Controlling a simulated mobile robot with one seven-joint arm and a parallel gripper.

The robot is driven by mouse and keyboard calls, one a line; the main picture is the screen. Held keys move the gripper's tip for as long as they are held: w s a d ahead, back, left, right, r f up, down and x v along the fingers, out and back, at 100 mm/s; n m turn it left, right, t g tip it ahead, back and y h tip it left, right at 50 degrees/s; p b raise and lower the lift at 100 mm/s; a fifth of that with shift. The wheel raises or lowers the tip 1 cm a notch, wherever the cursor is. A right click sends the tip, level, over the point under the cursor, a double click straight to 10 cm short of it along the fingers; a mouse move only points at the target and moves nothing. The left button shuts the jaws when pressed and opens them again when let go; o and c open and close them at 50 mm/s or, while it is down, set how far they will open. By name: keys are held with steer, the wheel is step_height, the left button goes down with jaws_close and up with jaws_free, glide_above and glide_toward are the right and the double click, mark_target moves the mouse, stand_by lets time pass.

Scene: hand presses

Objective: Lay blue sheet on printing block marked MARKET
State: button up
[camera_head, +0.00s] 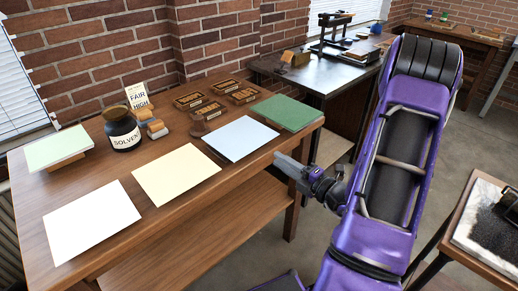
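The pale blue sheet (240,139) lies flat on the wooden table, right of the cream sheet. Several printing blocks (188,101) with brown faces and small labels lie behind it near the wall; the labels are too small to read, so I cannot tell which is MARKET. My gripper (277,159) is at the table's front edge, to the right of and nearer than the blue sheet, apart from it. Nothing shows in its fingers, and their opening is too small to judge.
A cream sheet (176,174) and a white sheet (92,221) lie left. A green pad (287,112) lies right. A dark press table (317,73) is behind.

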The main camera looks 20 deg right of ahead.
mark_target(260, 140)
steer(key=x, duration=0.9)
steer(key=shift+b, duration=0.45)
jaws_close()
step_height(260, 140, up, 3)
steer(key=p, duration=0.3)
steer(key=shift+r+p, duration=0.15)
steer(key=shift+p, duration=0.2)
steer(key=shift+s, duration=0.1)
